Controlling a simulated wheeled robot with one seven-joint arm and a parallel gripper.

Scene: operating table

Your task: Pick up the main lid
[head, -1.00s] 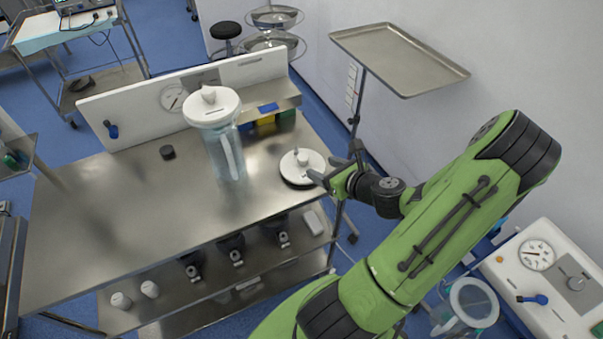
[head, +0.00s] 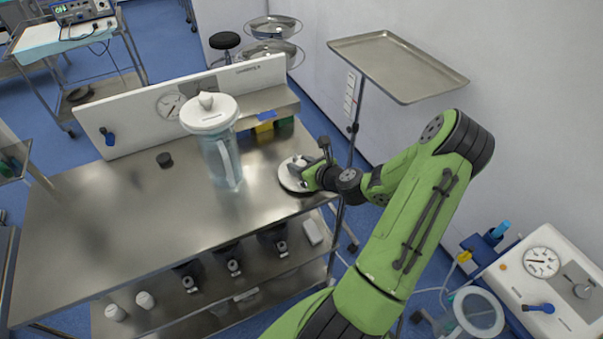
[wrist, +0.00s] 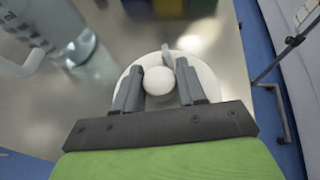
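A round white lid with a ball-shaped knob (wrist: 200,97) lies flat near the right edge of the steel table; in the head view the lid (head: 288,178) is partly hidden by my gripper (head: 308,170). In the wrist view my gripper (wrist: 158,76) is open, with one finger on each side of the knob. The knob sits between the fingers with little space on either side; I cannot tell whether they touch it. A tall clear jar (head: 226,165) with its own white top (head: 210,115) stands to the left of the lid.
The steel table (head: 110,220) is mostly bare left of the jar, apart from a small black knob (head: 165,159). A white panel (head: 140,115) and small coloured blocks (head: 264,127) are along the back. A raised metal tray (head: 395,65) stands at the back right.

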